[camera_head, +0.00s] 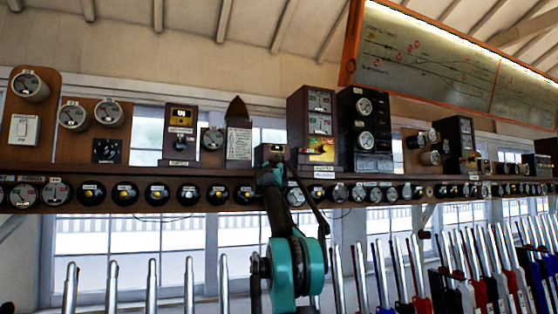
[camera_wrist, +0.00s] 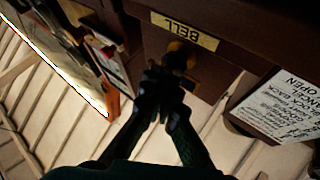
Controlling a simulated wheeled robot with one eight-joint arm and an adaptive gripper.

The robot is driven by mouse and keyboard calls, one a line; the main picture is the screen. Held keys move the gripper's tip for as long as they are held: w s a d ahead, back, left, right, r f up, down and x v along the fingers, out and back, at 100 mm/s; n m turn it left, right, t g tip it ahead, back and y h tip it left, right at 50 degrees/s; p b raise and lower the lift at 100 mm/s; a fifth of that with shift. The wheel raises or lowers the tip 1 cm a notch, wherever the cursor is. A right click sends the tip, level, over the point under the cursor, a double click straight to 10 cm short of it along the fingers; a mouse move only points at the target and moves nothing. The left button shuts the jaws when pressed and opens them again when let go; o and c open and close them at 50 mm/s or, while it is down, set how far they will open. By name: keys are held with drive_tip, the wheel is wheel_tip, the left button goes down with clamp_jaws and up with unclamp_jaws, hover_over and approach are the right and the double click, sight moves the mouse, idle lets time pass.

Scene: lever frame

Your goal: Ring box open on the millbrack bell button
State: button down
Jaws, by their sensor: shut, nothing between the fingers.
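In the wrist view a small wooden box carries a yellow label (camera_wrist: 185,30) reading BELL. A round brass-coloured button (camera_wrist: 182,52) sits just beside the label. My gripper (camera_wrist: 167,76) is shut and empty, its dark fingertips right at the button and partly covering it; I cannot tell whether they touch or press it. In the head view my gripper (camera_head: 270,170) reaches up to a small brown box (camera_head: 272,150) on the shelf, and hides most of its front. The name Millbrack cannot be read in either view.
A wooden shelf (camera_head: 150,180) with several dials and instruments runs across. A pointed plaque (camera_head: 238,140) stands left of the small box, a tall brown cabinet (camera_head: 298,110) close on its right. A row of levers (camera_head: 480,270) stands below. A track diagram (camera_head: 430,60) hangs above.

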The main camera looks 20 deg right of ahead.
drive_tip(key=shift+w, duration=0.25)
drive_tip(key=shift+s, duration=0.15)
idle(0.4)
drive_tip(key=shift+s, duration=0.75)
drive_tip(key=shift+w, duration=0.4)
drive_tip(key=shift+w, duration=0.3)
idle(1.4)
drive_tip(key=shift+s, duration=0.7)
drive_tip(key=shift+w, duration=0.1)
drive_tip(key=shift+w, duration=0.3)
